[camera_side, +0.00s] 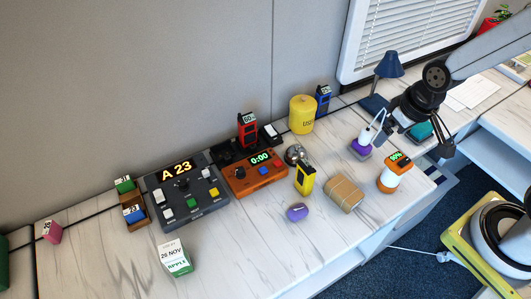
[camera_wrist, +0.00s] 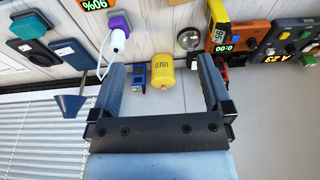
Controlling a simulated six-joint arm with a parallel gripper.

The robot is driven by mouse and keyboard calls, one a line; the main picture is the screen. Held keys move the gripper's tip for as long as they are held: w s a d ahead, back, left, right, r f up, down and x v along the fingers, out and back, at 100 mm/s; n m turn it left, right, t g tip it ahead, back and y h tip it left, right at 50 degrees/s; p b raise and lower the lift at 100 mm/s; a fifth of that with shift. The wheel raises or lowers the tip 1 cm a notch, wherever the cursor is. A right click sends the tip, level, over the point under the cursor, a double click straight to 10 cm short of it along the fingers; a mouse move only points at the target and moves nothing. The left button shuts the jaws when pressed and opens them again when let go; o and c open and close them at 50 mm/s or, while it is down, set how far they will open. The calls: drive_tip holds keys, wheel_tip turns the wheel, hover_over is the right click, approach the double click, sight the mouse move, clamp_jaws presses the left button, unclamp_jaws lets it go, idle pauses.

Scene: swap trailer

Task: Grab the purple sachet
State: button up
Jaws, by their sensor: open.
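The purple sachet (camera_side: 297,212) is a small rounded purple packet lying on the marble-look table, front centre in the side view, left of a brown package. I cannot make it out in the wrist view. My gripper (camera_side: 418,136) is at the right of the side view, above the table's right part, well away from the sachet. In the wrist view my gripper (camera_wrist: 160,72) has its two fingers wide apart with nothing between them.
A brown package (camera_side: 343,194) and a yellow device (camera_side: 305,178) stand beside the sachet. An orange-and-white canister (camera_side: 394,174) and a purple block with a white cabled piece (camera_side: 361,151) stand near my gripper. Control boxes (camera_side: 186,192) fill the left. The front table edge is mostly clear.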

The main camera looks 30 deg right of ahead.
idle(0.3)
drive_tip(key=n+t+h, duration=0.5)
drive_tip(key=n+t, duration=0.5)
drive_tip(key=n, duration=2.1)
approach(298, 212)
drive_tip(key=w+d+r, duration=0.1)
drive_tip(key=d, duration=0.2)
drive_tip(key=w+d, duration=0.1)
drive_tip(key=d, duration=0.2)
drive_tip(key=w+d+r, duration=0.1)
drive_tip(key=d, duration=0.2)
drive_tip(key=shift+w+r, duration=0.3)
drive_tip(key=a+f+n+y, duration=0.1)
drive_tip(key=s+a+f+n+y, duration=0.1)
drive_tip(key=a+n+y, duration=0.1)
drive_tip(key=s+a+f+n+t+y, duration=0.1)
drive_tip(key=a+n+y, duration=0.1)
drive_tip(key=shift+s+a+f, duration=0.1)
drive_tip(key=shift+s+f, duration=0.15)
drive_tip(key=shift+f, duration=0.1)
